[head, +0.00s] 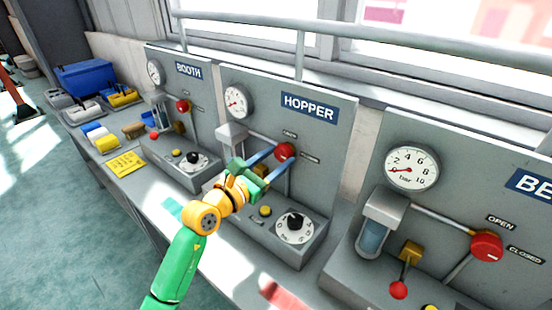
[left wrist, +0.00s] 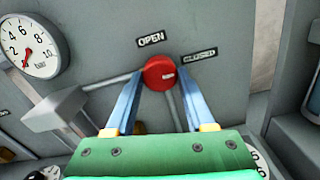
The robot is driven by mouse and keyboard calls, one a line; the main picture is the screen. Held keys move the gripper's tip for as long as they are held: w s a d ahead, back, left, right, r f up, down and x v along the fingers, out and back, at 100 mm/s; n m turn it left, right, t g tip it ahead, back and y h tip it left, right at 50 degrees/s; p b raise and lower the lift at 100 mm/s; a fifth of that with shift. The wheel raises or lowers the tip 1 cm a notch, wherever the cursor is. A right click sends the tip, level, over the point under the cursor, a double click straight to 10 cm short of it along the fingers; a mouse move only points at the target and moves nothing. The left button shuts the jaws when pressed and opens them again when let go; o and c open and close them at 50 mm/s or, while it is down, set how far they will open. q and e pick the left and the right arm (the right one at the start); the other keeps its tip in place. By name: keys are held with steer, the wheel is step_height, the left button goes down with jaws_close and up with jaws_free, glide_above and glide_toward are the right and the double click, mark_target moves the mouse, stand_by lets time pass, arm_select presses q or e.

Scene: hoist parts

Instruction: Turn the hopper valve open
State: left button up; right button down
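The hopper valve is a round red knob (head: 284,152) on the grey HOPPER panel (head: 331,144). It also shows in the left wrist view (left wrist: 159,72), below the OPEN and CLOSED labels. Its pale mark lies on the right side, nearer the CLOSED label. My left gripper (head: 282,155) reaches in from the left with its two blue fingers at opposite sides of the knob. In the left wrist view the fingertips (left wrist: 159,76) sit flush against the knob's edges, with no visible gap. My right gripper is not in view.
The hopper gauge (head: 236,101) is left of the valve, and a black-and-white dial (head: 294,226) is below it. A BOOTH panel (head: 205,88) stands left. Another panel with a red knob (head: 487,245) stands right. A rail (head: 400,36) runs above.

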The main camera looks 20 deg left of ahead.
arm_select(q)
jaws_close()
steer(key=shift+r+n+p, duration=0.2)
steer(key=shift+n+p, duration=1)
steer(key=shift+p, duration=0.15)
steer(key=n+p, duration=0.3)
steer(key=shift+n, duration=0.3)
steer(key=n+p, duration=0.2)
steer(key=shift+n, duration=0.4)
steer(key=n+p, duration=0.3)
steer(key=n, duration=0.1)
steer(key=shift+d+f, duration=0.1)
steer(key=shift+f+n+p, duration=0.1)
steer(key=shift+n+p, duration=1.05)
steer(key=shift+n, duration=1.35)
steer(key=o, duration=1.2)
jaws_free()
steer(key=shift+w+d, duration=0.1)
